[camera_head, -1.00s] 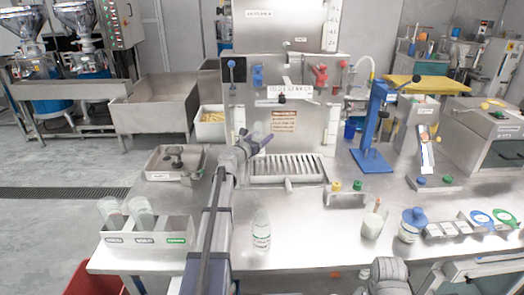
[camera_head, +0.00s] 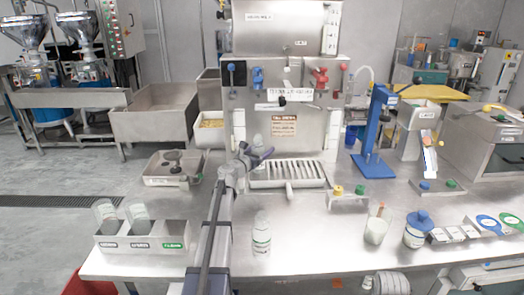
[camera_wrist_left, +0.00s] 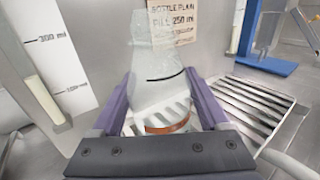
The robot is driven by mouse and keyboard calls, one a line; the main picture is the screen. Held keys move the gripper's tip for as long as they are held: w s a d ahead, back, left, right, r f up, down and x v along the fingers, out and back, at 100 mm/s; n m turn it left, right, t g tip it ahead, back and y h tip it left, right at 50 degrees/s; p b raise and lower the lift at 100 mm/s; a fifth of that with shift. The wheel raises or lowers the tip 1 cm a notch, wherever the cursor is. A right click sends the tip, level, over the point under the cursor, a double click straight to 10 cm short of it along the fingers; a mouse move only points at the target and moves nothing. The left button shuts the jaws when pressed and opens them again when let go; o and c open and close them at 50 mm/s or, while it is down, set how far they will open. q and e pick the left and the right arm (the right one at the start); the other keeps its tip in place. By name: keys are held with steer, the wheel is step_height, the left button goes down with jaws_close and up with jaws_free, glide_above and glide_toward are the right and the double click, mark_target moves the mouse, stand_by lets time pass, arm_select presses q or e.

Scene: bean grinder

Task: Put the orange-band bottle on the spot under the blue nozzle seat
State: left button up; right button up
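The orange-band bottle (camera_wrist_left: 160,85) is clear and translucent, with its orange band (camera_wrist_left: 168,127) low between the purple fingers in the left wrist view. My left gripper (camera_head: 257,156) is shut on it and holds it upright in front of the steel filling machine. In the head view the bottle (camera_head: 257,141) shows faintly above the fingers. The blue nozzle seat (camera_head: 258,78) is on the machine's panel above the bottle. The slotted drip tray (camera_head: 290,172) lies below and to the right. The bottle's base and the spot under it are hidden. My right gripper is out of view.
Another clear bottle (camera_head: 261,234) stands near the table's front edge. A red nozzle seat (camera_head: 319,77) is right of the blue one. A rack with two cups (camera_head: 144,242) stands front left. A blue stand (camera_head: 374,145) and a beaker (camera_head: 377,226) are on the right.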

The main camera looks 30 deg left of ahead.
arm_select(q)
steer(key=shift+o, duration=1.2)
steer(key=shift+r, duration=0.1)
steer(key=shift+s+r, duration=0.1)
steer(key=shift+s, duration=0.15)
steer(key=s, duration=1.1)
steer(key=shift+s+a, duration=0.2)
steer(key=shift+s, duration=0.05)
